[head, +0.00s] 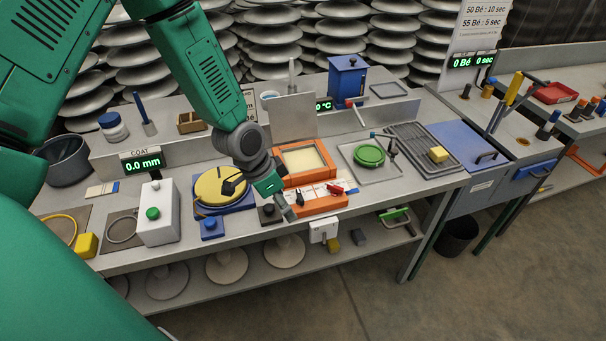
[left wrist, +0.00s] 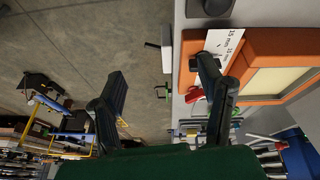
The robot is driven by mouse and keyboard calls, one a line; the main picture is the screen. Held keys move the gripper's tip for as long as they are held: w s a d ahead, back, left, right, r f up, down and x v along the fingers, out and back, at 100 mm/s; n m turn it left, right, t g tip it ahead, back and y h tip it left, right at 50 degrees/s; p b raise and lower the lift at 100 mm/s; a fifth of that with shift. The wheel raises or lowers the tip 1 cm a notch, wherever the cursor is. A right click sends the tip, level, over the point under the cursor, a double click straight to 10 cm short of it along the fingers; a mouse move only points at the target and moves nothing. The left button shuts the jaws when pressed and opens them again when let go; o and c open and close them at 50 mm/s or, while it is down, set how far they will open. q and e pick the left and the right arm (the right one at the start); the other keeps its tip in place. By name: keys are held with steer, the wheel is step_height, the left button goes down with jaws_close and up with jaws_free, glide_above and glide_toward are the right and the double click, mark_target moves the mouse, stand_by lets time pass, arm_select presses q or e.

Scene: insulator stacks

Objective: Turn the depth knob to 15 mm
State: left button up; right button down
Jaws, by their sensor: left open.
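The orange frame unit (head: 306,162) with a pale panel stands mid-bench. A white scale strip (head: 306,193) lies along its front, and a red piece (head: 335,189), apparently the depth knob, sits toward the strip's right end. In the left wrist view the strip (left wrist: 222,45) reads 15 mm and 10 mm, and the red piece (left wrist: 194,95) is partly hidden behind a finger. My left gripper (head: 284,206) hangs just left of the strip, apart from the red piece. It is open and empty, its fingers spread in the left wrist view (left wrist: 160,88). My right gripper is not in view.
A blue-based yellow disc (head: 220,188) and a white box with green button (head: 157,214) stand to the left. A grey upright plate (head: 292,117) is behind the orange unit. A tray with a green disc (head: 369,155) is to the right. The COAT display (head: 142,162) reads 0.0 mm.

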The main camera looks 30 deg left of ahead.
arm_select(q)
steer(key=m+p, duration=0.2)
glide_toward(300, 195)
step_height(300, 195, up, 3)
steer(key=s+a, duration=0.2)
steer(key=shift+t, duration=0.3)
steer(key=x, duration=0.3)
steer(key=d+x, duration=0.1)
steer(key=x, duration=0.6)
steer(key=shift+w+d+r, duration=0.25)
steer(key=shift+d+r, duration=0.05)
steer(key=f, duration=0.1)
steer(key=w+f, duration=0.1)
steer(key=f, duration=0.1)
steer(key=shift+a, duration=0.1)
steer(key=shift+a+f, duration=0.25)
steer(key=shift+f, duration=0.15)
steer(key=shift+d+r, duration=0.15)
steer(key=shift+d, duration=0.2)
steer(key=shift+c, duration=1.2)
steer(key=shift+w+d, duration=0.1)
steer(key=shift+d, duration=0.2)
steer(key=c, duration=0.9)
steer(key=shift+a, duration=0.1)
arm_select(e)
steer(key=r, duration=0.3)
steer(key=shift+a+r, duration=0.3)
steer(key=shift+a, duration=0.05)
